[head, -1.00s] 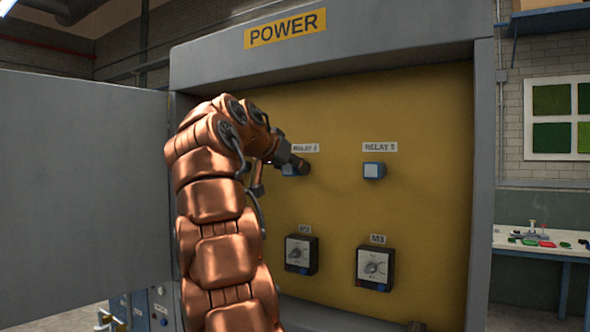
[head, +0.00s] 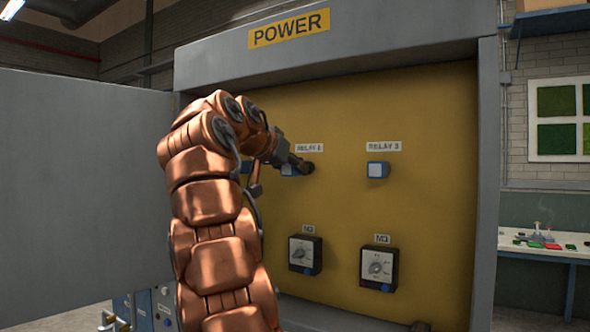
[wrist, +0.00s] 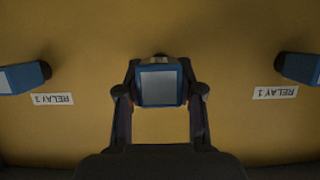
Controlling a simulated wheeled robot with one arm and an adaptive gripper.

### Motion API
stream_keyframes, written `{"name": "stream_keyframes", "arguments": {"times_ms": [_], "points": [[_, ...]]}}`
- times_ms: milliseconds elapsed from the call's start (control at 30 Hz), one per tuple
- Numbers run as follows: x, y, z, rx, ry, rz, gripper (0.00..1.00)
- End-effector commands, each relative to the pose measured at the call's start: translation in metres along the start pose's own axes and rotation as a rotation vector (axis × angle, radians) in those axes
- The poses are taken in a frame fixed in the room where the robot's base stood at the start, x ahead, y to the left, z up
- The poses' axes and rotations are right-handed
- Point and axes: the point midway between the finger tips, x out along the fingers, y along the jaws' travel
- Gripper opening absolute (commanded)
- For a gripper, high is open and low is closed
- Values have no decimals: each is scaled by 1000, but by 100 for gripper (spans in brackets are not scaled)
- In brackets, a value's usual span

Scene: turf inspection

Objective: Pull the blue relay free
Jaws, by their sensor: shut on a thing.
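My gripper (head: 303,166) is at the relay 2 position on the yellow panel. In the wrist view my gripper (wrist: 160,93) is shut on a blue relay (wrist: 159,86) with a pale grey face, one finger on each side. In the head view this relay (head: 288,169) is partly covered by the gripper. I cannot tell whether it is still seated in the panel. A second blue relay (head: 377,170) sits under the RELAY 3 label. Another blue relay (wrist: 302,68) shows near the RELAY 1 label in the wrist view.
The open grey cabinet door (head: 85,185) stands at the left. Two black dial boxes, M2 (head: 304,254) and M3 (head: 377,267), sit lower on the yellow panel (head: 430,200). A workbench (head: 545,252) with small items is at the far right.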

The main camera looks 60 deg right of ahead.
Motion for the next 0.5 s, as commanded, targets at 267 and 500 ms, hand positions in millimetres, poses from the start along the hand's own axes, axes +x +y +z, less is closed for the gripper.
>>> {"name": "stream_keyframes", "arguments": {"times_ms": [267, 500], "points": [[-17, 0, 8, -1, -1, 0, 2], [-31, -1, 14, -1, 1, -1, 2]]}}
